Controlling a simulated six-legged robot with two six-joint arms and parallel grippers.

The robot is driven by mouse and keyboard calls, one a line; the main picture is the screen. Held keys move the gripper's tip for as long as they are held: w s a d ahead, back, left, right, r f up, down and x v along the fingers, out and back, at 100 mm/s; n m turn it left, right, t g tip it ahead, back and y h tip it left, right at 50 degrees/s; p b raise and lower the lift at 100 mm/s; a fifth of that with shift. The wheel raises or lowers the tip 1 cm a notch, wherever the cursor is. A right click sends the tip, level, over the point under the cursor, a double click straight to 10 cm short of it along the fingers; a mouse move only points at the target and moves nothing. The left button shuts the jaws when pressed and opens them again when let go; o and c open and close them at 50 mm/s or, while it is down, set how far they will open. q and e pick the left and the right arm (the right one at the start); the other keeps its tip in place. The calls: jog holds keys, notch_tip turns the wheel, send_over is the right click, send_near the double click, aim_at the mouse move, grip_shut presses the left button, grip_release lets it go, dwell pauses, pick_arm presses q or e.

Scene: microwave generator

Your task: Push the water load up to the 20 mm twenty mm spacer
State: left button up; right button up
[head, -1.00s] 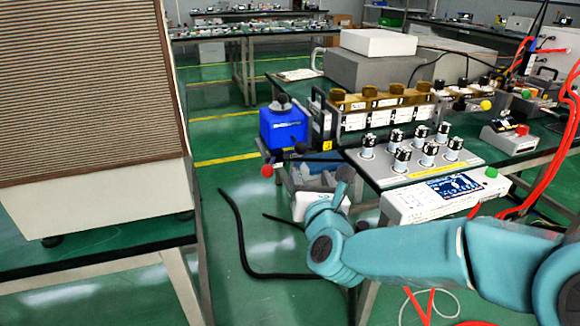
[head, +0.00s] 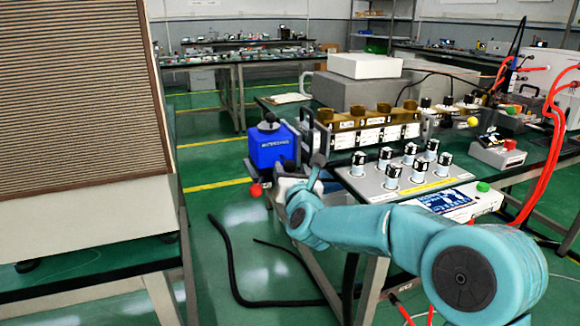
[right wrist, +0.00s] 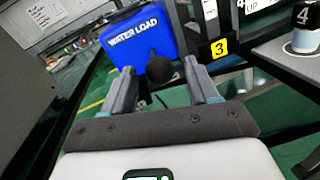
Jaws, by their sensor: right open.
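The water load (head: 270,150) is a blue box with white lettering and a dark knob on top. It stands at the left end of the bench assembly, and it also shows in the right wrist view (right wrist: 138,38). A black ball (right wrist: 159,68) shows on its near side. My right gripper (head: 308,168) is open just in front of the water load. In the right wrist view, its fingers (right wrist: 161,88) stand apart with the ball seen between their tips; I cannot tell whether they touch it. I cannot make out the 20 mm spacer. My left gripper is out of view.
A dark frame with a yellow "3" label (right wrist: 219,48) stands right of the water load. A grey plate (head: 400,178) with several black-and-white cylinders lies nearby. A red ball (head: 256,190) hangs below the water load. A large ribbed box (head: 80,120) stands left across open floor.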

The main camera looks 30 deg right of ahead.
aim_at(276, 149)
jog(key=shift+x, duration=1.35)
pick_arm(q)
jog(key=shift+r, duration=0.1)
